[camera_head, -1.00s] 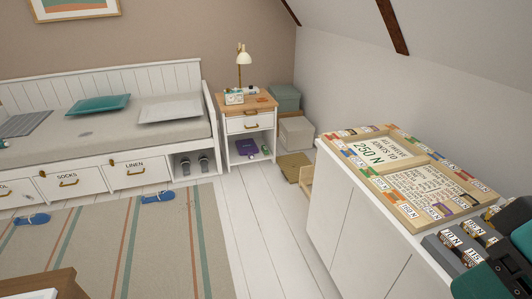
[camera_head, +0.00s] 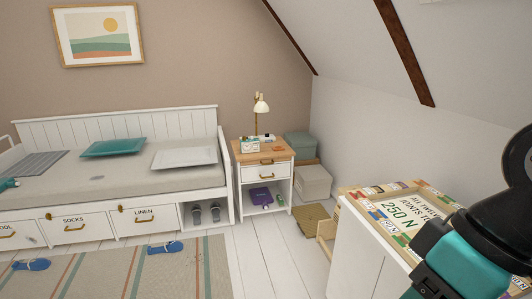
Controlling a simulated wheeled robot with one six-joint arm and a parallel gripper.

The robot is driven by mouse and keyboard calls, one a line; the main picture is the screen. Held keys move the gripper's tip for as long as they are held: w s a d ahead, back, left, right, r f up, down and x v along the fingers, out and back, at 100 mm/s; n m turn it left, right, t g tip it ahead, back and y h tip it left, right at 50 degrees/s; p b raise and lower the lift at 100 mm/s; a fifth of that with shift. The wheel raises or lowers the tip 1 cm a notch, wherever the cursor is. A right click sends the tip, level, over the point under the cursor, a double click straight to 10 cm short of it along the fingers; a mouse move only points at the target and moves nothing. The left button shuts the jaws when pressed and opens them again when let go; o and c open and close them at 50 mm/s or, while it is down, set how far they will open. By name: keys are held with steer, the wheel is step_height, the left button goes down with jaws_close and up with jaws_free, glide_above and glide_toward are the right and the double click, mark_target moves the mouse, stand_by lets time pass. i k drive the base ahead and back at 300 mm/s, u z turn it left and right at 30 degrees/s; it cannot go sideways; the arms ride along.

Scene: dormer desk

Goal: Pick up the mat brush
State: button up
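I cannot make out a mat brush for certain in this view. A brown woven mat (camera_head: 312,219) lies on the floor beside the nightstand, and no brush can be told on it. A striped rug (camera_head: 125,272) lies in front of the daybed. My arm, teal and black, fills the lower right and hides part of the white cabinet top. My gripper is out of the picture.
A white daybed (camera_head: 110,215) with labelled drawers stands along the back wall. A nightstand (camera_head: 264,187) with a lamp (camera_head: 260,104) stands beside it. Blue slippers (camera_head: 165,247) lie on the rug. A white cabinet (camera_head: 360,258) stands at right. Pale floorboards (camera_head: 265,255) between are clear.

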mark_target(280, 201)
steer(key=u, duration=0.9)
steer(key=i, duration=3.55)
steer(key=z, duration=1.15)
steer(key=i, duration=0.3)
steer(key=u, duration=0.15)
